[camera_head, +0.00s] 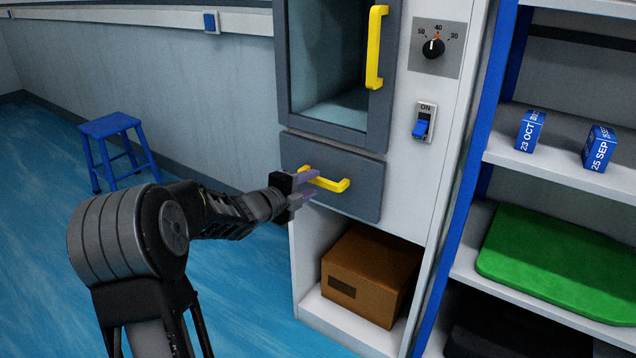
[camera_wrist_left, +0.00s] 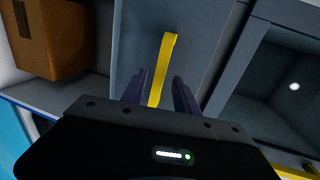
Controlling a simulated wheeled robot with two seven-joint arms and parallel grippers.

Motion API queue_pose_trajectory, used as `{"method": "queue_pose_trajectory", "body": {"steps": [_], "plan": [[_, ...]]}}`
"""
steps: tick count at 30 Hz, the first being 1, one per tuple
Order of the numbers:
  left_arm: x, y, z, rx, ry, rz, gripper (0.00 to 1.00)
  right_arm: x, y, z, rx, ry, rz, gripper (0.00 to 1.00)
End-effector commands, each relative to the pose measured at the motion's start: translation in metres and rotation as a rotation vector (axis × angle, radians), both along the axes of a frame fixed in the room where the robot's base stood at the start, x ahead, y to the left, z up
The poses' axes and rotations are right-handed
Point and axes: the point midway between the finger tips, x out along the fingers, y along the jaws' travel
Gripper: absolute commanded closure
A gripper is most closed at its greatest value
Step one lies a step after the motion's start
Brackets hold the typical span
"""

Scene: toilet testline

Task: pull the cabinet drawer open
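The cabinet drawer (camera_head: 355,198) is a dark grey front under the glass door and looks closed. Its yellow handle (camera_head: 335,185) runs across its upper part. My left gripper (camera_head: 312,186) is at the left end of this handle, with its fingers pointing at the drawer. In the left wrist view, the handle (camera_wrist_left: 162,68) passes between the two open fingers of the gripper (camera_wrist_left: 160,90), with a gap visible on the right side. I cannot tell whether a finger touches it. My right gripper is not in view.
Above the drawer is a glass door (camera_head: 333,60) with a vertical yellow handle (camera_head: 376,48). A cardboard box (camera_head: 370,275) sits in the open compartment below. A blue-framed shelf (camera_head: 560,160) stands to the right. A blue stool (camera_head: 112,128) stands on the left floor.

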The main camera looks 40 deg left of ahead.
Motion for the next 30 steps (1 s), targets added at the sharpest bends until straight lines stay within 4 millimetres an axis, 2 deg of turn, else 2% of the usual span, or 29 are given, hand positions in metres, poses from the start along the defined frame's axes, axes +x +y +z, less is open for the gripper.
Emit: {"method": "queue_pose_trajectory", "body": {"steps": [3,7,18,30], "plan": [[0.019,-0.001,-0.006,0.001,0.001,-0.002,0.64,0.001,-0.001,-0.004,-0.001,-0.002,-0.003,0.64],[0.033,0.0,-0.008,-0.001,0.001,-0.001,0.64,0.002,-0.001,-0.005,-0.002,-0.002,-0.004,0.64],[0.039,0.001,-0.008,-0.001,0.0,0.0,0.65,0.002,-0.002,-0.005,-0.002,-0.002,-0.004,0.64],[0.039,0.001,-0.008,-0.001,0.0,0.0,0.97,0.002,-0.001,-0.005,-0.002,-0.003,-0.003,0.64]]}}
